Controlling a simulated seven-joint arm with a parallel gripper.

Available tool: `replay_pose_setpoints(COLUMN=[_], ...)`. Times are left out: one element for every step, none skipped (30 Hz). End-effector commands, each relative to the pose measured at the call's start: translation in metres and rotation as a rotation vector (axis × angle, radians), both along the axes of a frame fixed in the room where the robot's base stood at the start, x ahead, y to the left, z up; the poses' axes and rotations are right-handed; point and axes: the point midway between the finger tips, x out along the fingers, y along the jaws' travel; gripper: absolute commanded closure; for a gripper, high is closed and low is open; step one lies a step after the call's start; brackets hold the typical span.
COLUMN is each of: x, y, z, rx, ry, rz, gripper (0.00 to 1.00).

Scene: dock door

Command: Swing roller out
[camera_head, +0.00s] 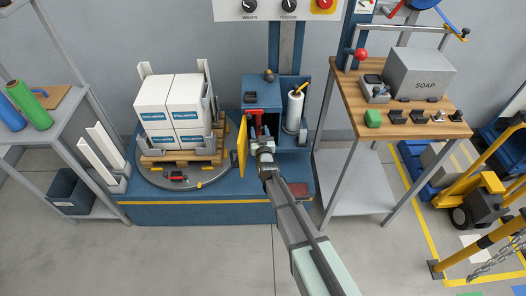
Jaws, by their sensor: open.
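My gripper (259,138) is at the front of the blue wrapping machine (261,92), beside an upright yellow panel (242,145). Its jaws are open, though they look small and partly hidden by my arm. A red part (257,120) shows just beyond the gripper; whether they touch is unclear. A white film roll (295,108) stands upright in the machine's right side, with a yellow and black lever (301,87) at its top. I cannot make out a separate roller; it may be hidden behind my gripper and the panel.
White boxes (173,105) sit on a wooden pallet on the round turntable (150,178), left of my gripper. A wooden-topped table (345,90) with a grey SOAP box (420,73) stands to the right. A grey shelf (60,122) with film rolls is at far left. The front floor is clear.

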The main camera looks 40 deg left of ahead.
Motion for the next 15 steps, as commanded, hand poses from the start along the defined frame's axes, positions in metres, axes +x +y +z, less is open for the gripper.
replay_pose_setpoints(x=[0.007,0.009,0.012,0.015,0.017,0.020,0.022,0.022,0.016,0.013,0.010,0.006,0.004,0.001,-0.003], y=[0.009,0.012,0.016,0.020,0.023,0.027,0.030,0.030,0.023,0.018,0.014,0.009,0.006,0.003,-0.002], z=[-0.001,-0.001,-0.001,-0.001,-0.001,-0.001,0.000,0.000,0.001,0.001,0.001,0.001,0.001,0.001,0.001], rx=[0.000,0.000,0.000,0.000,0.000,0.001,0.001,0.001,0.000,0.000,-0.001,-0.001,-0.002,-0.002,-0.002], ry=[0.000,0.000,0.000,0.000,0.000,-0.001,-0.001,-0.001,0.001,0.001,0.002,0.002,0.001,0.001,0.001], rz=[0.000,0.000,0.000,0.001,0.001,0.001,0.001,-0.002,-0.005,-0.005,-0.005,-0.005,-0.004,-0.004,-0.004], gripper=[0.51,0.51,0.51,0.51,0.51,0.51,0.51,0.51,0.51,0.51,0.51,0.51,0.51,0.51,0.51])
